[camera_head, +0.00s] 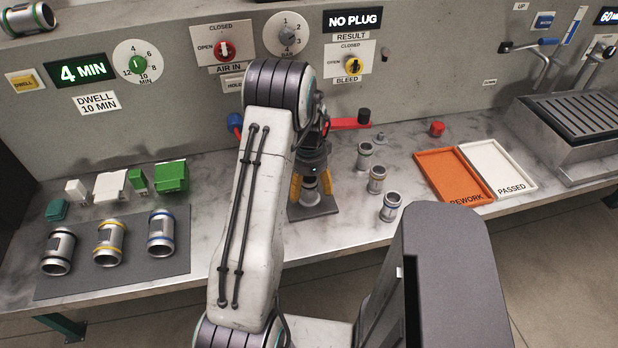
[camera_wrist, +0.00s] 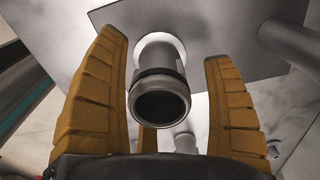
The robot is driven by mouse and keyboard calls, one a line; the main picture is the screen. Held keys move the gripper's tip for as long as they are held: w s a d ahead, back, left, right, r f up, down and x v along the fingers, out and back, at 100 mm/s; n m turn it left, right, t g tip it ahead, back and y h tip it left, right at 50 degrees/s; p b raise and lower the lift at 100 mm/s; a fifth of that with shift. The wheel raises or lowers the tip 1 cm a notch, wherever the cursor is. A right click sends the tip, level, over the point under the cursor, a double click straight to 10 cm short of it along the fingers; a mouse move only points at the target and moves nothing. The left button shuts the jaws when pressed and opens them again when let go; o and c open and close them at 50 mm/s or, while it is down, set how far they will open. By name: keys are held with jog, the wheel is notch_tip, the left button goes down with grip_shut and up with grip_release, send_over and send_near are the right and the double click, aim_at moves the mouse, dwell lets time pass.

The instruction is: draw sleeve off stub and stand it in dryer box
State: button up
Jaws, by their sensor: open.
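My gripper (camera_head: 311,188) points down over the grey stand plate (camera_head: 318,209) at the middle of the bench. The sleeve has a dark band and an open round end facing the camera. In the head view the sleeve (camera_head: 310,197) is partly hidden by my gripper. I cannot surely tell which thing is the dryer box.
Several metal sleeves (camera_head: 376,179) stand right of the plate. An orange REWORK tray (camera_head: 427,158) and white PASSED tray (camera_head: 518,174) lie farther right, before a slatted grey box (camera_head: 565,118). Three banded sleeves (camera_head: 109,242) lie on a dark mat (camera_head: 180,262) at left. A red handle (camera_head: 350,123) is close behind.

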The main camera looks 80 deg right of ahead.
jog(key=shift+f, duration=0.55)
jog(key=shift+o, duration=0.2)
jog(key=shift+a, duration=0.1)
jog(key=c, duration=1.4)
